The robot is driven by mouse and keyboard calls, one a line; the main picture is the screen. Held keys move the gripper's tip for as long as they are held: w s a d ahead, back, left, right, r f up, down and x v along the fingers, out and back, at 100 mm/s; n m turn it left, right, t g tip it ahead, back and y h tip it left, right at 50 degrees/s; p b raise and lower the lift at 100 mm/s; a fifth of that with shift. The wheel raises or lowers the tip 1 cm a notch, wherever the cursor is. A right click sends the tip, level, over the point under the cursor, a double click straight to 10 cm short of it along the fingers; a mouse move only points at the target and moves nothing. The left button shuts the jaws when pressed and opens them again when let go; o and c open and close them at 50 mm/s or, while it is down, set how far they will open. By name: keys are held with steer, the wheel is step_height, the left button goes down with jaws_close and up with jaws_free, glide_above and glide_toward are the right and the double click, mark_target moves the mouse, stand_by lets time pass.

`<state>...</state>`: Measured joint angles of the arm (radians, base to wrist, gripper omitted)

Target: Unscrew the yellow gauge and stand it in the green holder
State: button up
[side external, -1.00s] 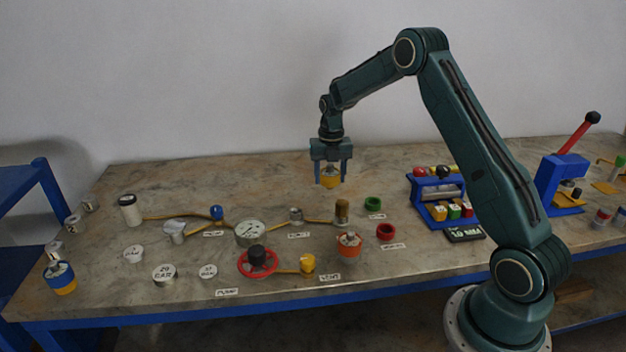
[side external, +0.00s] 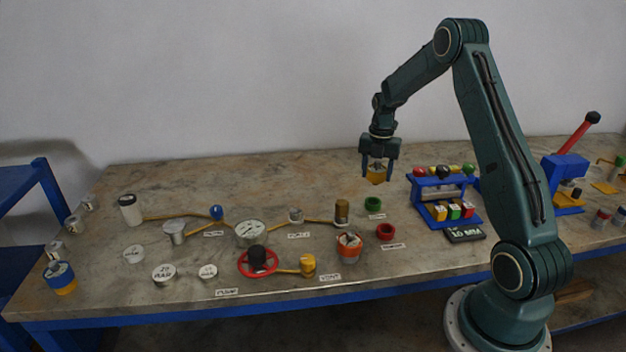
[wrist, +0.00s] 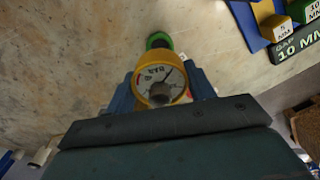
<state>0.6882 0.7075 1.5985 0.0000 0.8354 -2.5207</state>
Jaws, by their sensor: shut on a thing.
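My gripper (side external: 377,172) is shut on the yellow gauge (side external: 376,179) and holds it in the air above the bench. In the wrist view the gauge (wrist: 160,82) shows a yellow rim and a white dial marked BAR, between the blue fingers. The green holder (side external: 373,204) is a small ring on the bench, below the gauge in the side view. In the wrist view the green holder (wrist: 158,39) shows just beyond the gauge, partly hidden by it.
A red ring holder (side external: 386,231) stands in front of the green one. A blue rack (side external: 445,197) with coloured blocks is to the right.

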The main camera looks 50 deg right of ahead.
steer(key=shift+f, duration=0.15)
steer(key=shift+f, duration=2.35)
steer(key=shift+f, duration=1.35)
steer(key=o, duration=1.1)
steer(key=shift+o, duration=0.2)
step_height(320, 180, up, 14)
steer(key=shift+f, duration=0.2)
steer(key=shift+r, duration=0.15)
